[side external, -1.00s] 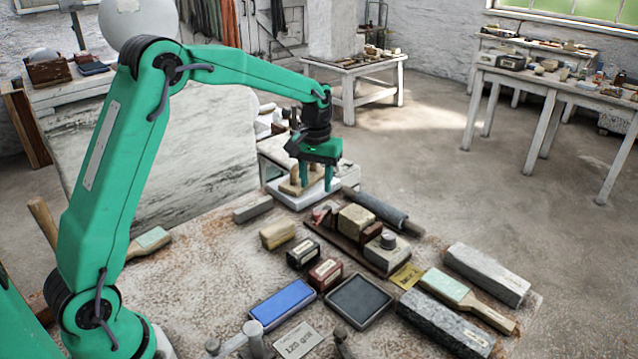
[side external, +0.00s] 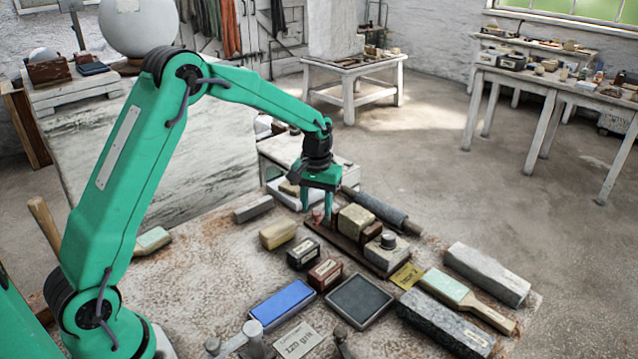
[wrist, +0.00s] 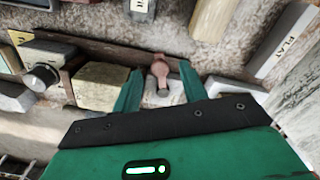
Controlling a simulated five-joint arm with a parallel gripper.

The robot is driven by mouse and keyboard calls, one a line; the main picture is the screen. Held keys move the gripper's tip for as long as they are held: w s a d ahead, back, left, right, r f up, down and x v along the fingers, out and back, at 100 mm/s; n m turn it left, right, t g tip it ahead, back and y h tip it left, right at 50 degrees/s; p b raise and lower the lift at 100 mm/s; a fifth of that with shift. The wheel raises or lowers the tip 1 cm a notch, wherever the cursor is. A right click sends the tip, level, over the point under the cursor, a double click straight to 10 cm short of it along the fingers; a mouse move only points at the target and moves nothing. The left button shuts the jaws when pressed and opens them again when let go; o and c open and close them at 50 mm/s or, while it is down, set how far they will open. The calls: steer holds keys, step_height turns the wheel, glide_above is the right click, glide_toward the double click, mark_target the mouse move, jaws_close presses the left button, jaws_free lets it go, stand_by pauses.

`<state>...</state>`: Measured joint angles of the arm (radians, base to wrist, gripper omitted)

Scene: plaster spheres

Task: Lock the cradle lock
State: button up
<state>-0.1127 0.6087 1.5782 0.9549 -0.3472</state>
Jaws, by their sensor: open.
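The cradle lock looks to be a small reddish lever (wrist: 159,70) on a pale block at one end of a dark wooden board (side external: 343,246). In the side view the red lever (side external: 318,215) is partly hidden by my fingers. My gripper (side external: 316,212) is open and points down at that end of the board. In the wrist view my gripper (wrist: 160,78) has one finger on each side of the lever, with gaps showing. I cannot tell whether either finger touches it.
A block with a round knob (side external: 388,246) sits farther along. A dark roller (side external: 376,207) lies behind. A blue stone (side external: 283,304) and a dark tray (side external: 359,301) lie in front.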

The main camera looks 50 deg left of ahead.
steer(key=shift+f, duration=0.6)
jaws_close()
steer(key=shift+d, duration=0.1)
steer(key=shift+w+d+n, duration=0.3)
steer(key=shift+d+n, duration=0.2)
steer(key=shift+n, duration=0.7)
steer(key=shift+r, duration=0.1)
jaws_free()
